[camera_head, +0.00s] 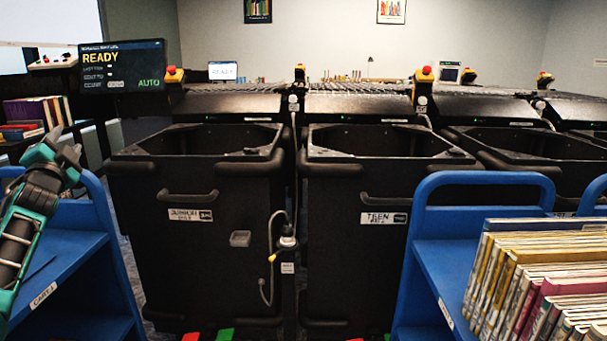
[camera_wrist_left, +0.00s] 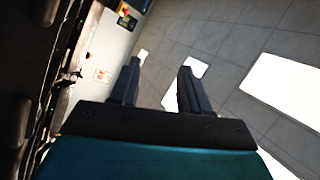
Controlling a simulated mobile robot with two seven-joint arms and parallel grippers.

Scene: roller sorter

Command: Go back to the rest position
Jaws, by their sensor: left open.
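My left gripper (camera_head: 66,148) is raised at the left edge of the head view, above the left blue cart (camera_head: 85,222). Its fingers point up and are apart. In the left wrist view the two fingers of the left gripper (camera_wrist_left: 158,88) are spread with nothing between them, and ceiling tiles and bright light panels show beyond. My right gripper is in neither view.
Two black bins, one labelled junior (camera_head: 200,250) and one labelled teen (camera_head: 360,255), stand ahead below the roller sorter (camera_head: 350,103). A blue cart (camera_head: 435,250) with a row of books (camera_head: 545,280) is at right. A monitor (camera_head: 122,66) reads READY.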

